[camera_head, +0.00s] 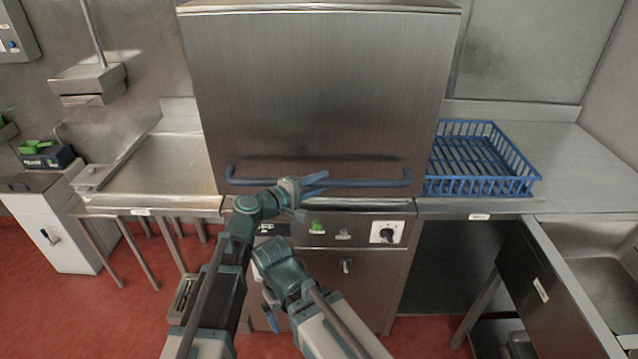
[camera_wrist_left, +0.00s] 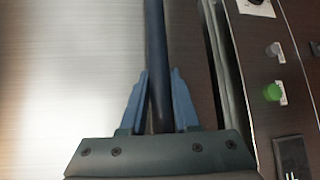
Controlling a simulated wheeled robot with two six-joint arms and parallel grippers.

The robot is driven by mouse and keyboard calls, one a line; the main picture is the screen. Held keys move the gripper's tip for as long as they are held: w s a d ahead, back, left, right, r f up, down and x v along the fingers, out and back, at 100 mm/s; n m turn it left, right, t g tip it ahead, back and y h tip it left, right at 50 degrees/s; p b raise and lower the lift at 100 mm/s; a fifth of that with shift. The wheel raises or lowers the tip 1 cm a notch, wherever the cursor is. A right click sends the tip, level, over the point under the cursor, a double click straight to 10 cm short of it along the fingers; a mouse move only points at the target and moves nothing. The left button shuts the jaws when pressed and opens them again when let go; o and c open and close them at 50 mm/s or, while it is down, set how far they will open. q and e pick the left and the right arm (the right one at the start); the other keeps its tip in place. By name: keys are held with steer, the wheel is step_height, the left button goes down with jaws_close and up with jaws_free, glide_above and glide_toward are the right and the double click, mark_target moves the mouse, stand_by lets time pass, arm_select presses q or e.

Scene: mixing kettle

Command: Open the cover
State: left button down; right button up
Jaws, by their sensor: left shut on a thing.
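The cover (camera_head: 315,90) is a large brushed-metal hood, lowered onto the machine's base in the head view. A dark blue bar handle (camera_head: 365,183) runs across its lower front. My left gripper (camera_head: 308,187) is shut on the handle, near its middle. In the left wrist view, the handle (camera_wrist_left: 156,40) passes between the two blue fingers of the left gripper (camera_wrist_left: 160,85). My right arm is folded low in front of the machine. Only a small blue part of its gripper seems to show, and its jaws cannot be made out.
A control panel with a green button (camera_head: 317,226) and a dial (camera_head: 387,233) lies just below the handle. A blue rack (camera_head: 485,185) stands on the right counter, with a sink (camera_head: 590,260) nearer. A metal counter (camera_head: 165,170) is on the left. Open wall shows beside the hood.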

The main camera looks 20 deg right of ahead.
mark_target(318, 45)
arm_select(q)
step_height(318, 45, up, 35)
steer(key=p, duration=3.3)
steer(key=shift+f, duration=0.1)
steer(key=c, duration=0.7)
jaws_free()
steer(key=shift+o, duration=0.2)
steer(key=shift+a, duration=0.1)
steer(key=p+v, duration=0.2)
steer(key=v, duration=1.1)
steer(key=shift+s+a, duration=0.25)
steer(key=shift+s, duration=0.05)
steer(key=shift+f, duration=0.1)
